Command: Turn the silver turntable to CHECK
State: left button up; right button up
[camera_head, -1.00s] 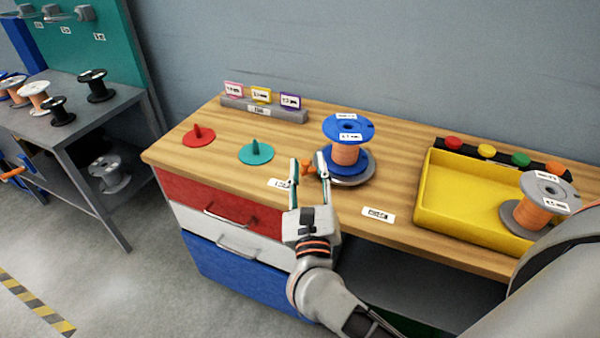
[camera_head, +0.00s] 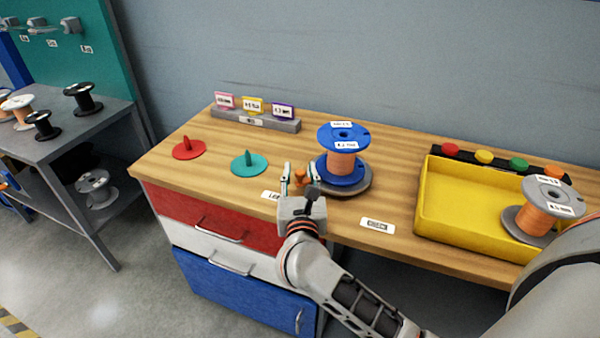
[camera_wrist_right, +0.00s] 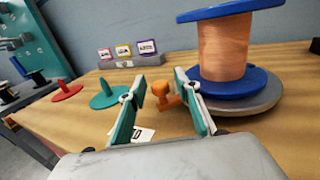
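The silver turntable (camera_head: 360,188) is a grey disc on the wooden bench, with an orange knob (camera_head: 300,177) on its left side. A blue spool (camera_head: 343,138) of orange wire stands upright on it. In the right wrist view the disc's rim (camera_wrist_right: 262,104) shows under the spool, and the knob (camera_wrist_right: 163,90) sits between the fingertips. My right gripper (camera_head: 300,178) is open, one finger on each side of the knob, with gaps visible. A small white label (camera_head: 270,195) is partly hidden by the gripper; another label (camera_head: 377,225) lies to the right. My left gripper is not in view.
A red peg disc (camera_head: 188,151) and a teal peg disc (camera_head: 249,165) lie to the left. A grey block with coloured tags (camera_head: 255,120) stands behind. A yellow tray (camera_head: 460,215) with a grey spool (camera_head: 545,205) is at the right, below several coloured buttons.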

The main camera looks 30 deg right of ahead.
grip_shut()
